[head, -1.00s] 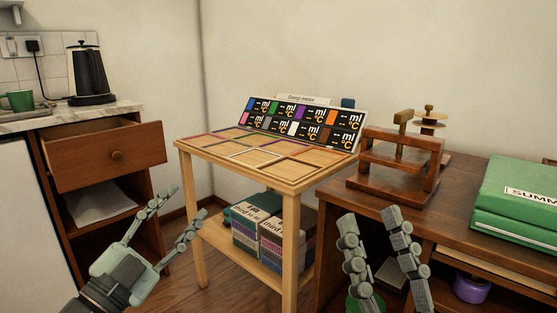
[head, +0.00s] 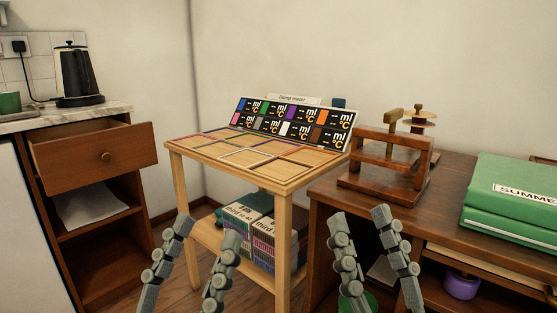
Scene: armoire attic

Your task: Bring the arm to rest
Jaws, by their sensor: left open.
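My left gripper (head: 205,232) is in the lower left middle of the head view, its two grey fingers pointing up and standing apart. It is open, with nothing between the fingers, and shows in front of the small wooden table. My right gripper (head: 360,219) is at the lower middle right, in front of the brown desk. Its two fingers also point up with a gap between them, and no object shows in the gap. The palms of both grippers are below the picture edge.
A small wooden table (head: 285,183) with a sign board (head: 295,123) stands in the middle, with boxes (head: 278,238) on its lower shelf. An open drawer (head: 95,157) juts out at left. A brown desk (head: 450,185) at right bears a wooden stand (head: 390,165) and green binders (head: 515,195).

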